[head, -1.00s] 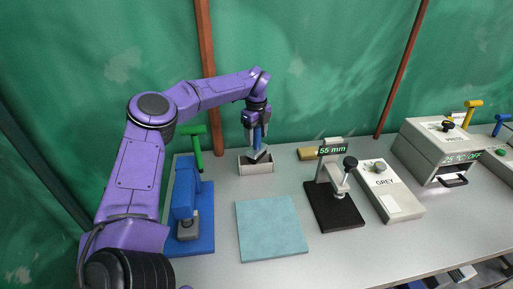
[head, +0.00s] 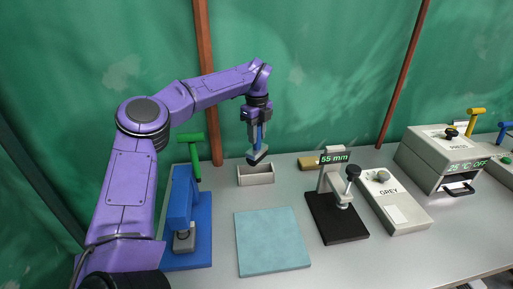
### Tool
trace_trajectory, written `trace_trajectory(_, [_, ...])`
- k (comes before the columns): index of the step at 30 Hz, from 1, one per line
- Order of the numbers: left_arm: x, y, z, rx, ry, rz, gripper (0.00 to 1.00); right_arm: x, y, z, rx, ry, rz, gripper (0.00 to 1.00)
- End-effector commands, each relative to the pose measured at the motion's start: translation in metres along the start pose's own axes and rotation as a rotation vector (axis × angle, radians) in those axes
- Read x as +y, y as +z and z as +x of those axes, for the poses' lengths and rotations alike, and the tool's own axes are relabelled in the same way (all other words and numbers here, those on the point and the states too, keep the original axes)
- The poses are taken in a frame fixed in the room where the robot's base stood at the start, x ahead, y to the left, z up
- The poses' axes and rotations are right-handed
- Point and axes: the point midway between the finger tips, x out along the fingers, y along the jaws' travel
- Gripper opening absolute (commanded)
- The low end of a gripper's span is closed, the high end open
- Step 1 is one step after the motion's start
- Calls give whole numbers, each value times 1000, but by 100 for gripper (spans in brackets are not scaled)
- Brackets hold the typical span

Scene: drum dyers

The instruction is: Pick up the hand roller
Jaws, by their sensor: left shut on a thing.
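The hand roller (head: 257,156) has a blue handle and a dark lower part with a pale edge. My left gripper (head: 258,128) is shut on its handle, pointing down, and holds it above the small grey open box (head: 256,179). The roller hangs slightly tilted, clear of the box. The gripper's fingers hide part of the handle. My right gripper is not in view.
A teal mat (head: 272,241) lies in front of the box. A blue press with a green handle (head: 183,213) stands left. A yellowish block (head: 308,163) lies behind.

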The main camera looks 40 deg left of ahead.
Motion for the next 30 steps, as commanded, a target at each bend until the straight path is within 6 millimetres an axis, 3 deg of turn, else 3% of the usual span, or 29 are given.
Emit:
trace_trajectory(1, [7,-8,-9,-1,-9,4,0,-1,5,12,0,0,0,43])
trace_trajectory(5, [26,-27,-41,-2,-9,3,0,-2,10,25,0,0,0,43])
trace_trajectory(12, [67,-69,-65,-2,-5,2,0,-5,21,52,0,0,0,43])
trace_trajectory(19, [85,-88,-79,-1,-2,0,0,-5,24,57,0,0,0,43])
trace_trajectory(25, [77,-82,-51,-1,6,-26,0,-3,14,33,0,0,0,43])
trace_trajectory(30, [48,-47,-7,-9,4,119,0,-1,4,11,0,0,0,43])
